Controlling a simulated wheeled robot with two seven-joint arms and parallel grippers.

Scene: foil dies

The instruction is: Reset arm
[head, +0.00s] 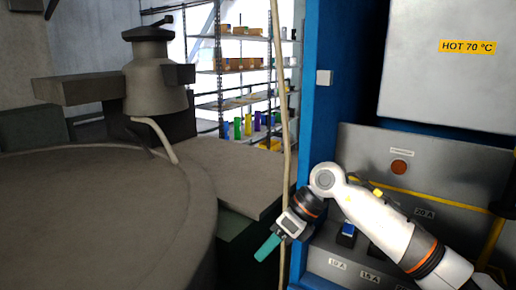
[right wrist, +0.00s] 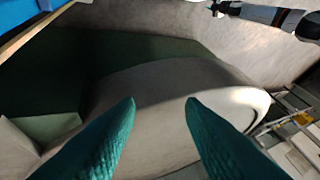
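My right arm (head: 375,215) reaches in from the lower right of the head view, in front of the blue-framed machine. Its gripper (head: 266,248) points down and left, with teal fingers. In the right wrist view the two teal fingers (right wrist: 162,102) stand apart with nothing between them, so the gripper is open and empty. At the top right of the right wrist view a white, black and orange arm (right wrist: 270,14) shows, which looks like my left arm. Its gripper end is too small to read, and no left gripper is clear in the head view.
A large round grey vessel (head: 90,220) fills the left. The blue machine frame (head: 323,130) stands right, with a HOT 70 °C sign (head: 467,46) and a grey panel with a red button (head: 399,167). A hanging cable (head: 284,110) runs behind my right gripper. Shelves (head: 240,70) stand behind.

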